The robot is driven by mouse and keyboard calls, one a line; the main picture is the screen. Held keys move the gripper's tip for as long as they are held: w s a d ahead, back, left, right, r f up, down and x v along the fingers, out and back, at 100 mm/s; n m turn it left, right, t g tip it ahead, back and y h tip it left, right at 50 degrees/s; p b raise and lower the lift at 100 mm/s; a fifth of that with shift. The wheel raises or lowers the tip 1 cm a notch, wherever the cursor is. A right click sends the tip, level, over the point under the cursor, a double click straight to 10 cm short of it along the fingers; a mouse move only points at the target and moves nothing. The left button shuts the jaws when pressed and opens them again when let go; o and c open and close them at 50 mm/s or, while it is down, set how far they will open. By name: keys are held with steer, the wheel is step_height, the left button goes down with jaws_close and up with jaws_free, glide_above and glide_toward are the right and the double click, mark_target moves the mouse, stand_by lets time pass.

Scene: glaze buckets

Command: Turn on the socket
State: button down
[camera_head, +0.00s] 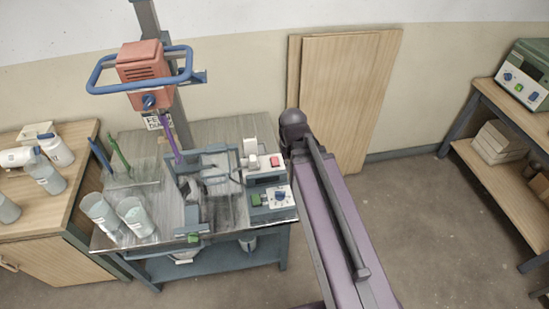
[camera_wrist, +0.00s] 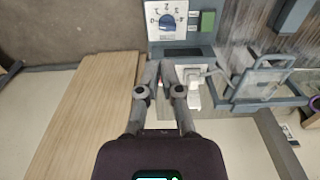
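A small blue-grey unit with a red rocker switch (camera_head: 275,161) sits at the right end of the metal table; I take it for the socket. A white plug-like piece (camera_head: 252,158) stands at its left side. In the head view my arm hides the gripper.
A control box with a blue knob (camera_head: 280,196) and green switch (camera_head: 256,199) stands in front of the unit. Wooden boards (camera_head: 350,90) lean on the wall behind.

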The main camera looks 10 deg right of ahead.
steer(key=t+b, duration=0.2)
steer(key=b, duration=0.7)
glide_above(274, 157)
steer(key=s, duration=0.3)
step_height(274, 157, down, 9)
steer(key=shift+w+f, duration=0.1)
steer(key=shift+f, duration=0.05)
steer(key=shift+f, duration=0.25)
steer(key=f+b, duration=0.4)
steer(key=w+f+b, duration=0.1)
steer(key=f+b, duration=0.4)
steer(key=w+f+b, duration=0.1)
steer(key=f+b, duration=0.3)
steer(key=b, duration=0.1)
steer(key=shift+w+f, duration=0.15)
steer(key=shift+w, duration=0.05)
steer(key=shift+a, duration=0.1)
